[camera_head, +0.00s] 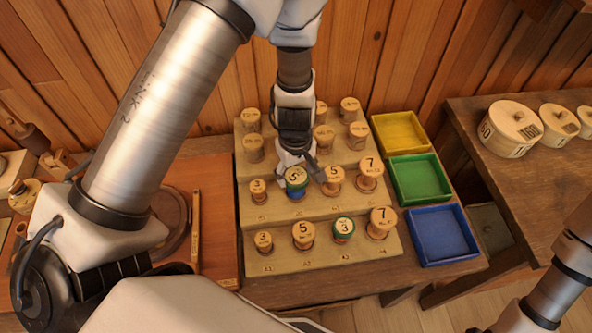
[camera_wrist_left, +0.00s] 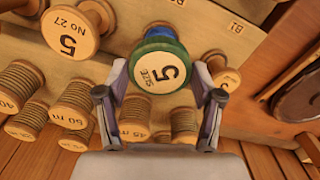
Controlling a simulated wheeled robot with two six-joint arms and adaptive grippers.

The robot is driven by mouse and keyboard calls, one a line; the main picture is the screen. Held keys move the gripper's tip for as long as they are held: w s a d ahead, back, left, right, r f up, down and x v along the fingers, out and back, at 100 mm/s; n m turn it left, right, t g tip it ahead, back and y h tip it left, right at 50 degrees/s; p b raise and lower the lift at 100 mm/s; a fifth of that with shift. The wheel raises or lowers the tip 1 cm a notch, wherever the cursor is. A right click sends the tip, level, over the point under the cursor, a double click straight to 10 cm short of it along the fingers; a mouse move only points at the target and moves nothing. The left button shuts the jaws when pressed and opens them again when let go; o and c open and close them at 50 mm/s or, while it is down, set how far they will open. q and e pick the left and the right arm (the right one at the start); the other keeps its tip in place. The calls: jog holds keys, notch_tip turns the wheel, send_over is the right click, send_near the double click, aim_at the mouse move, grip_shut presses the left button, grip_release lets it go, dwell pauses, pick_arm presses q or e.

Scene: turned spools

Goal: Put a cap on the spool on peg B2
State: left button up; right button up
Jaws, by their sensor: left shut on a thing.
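My right gripper is out of view.
Bare spools marked 3 (camera_head: 258,186), 5 (camera_head: 334,174) and 7 (camera_head: 370,167) stand close by in the same row. More spools fill the front row and the back steps. Yellow (camera_head: 400,118), green (camera_head: 447,197) and blue (camera_head: 410,222) trays at the right are empty.

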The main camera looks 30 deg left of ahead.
aim_at(296, 176)
pick_arm(q)
jog(key=shift+f, duration=0.25)
jog(key=o, duration=0.7)
jog(key=shift+c, duration=0.2)
notch_tip(296, 176, up, 11)
jog(key=p, duration=1)
jog(key=shift+s, duration=0.1)
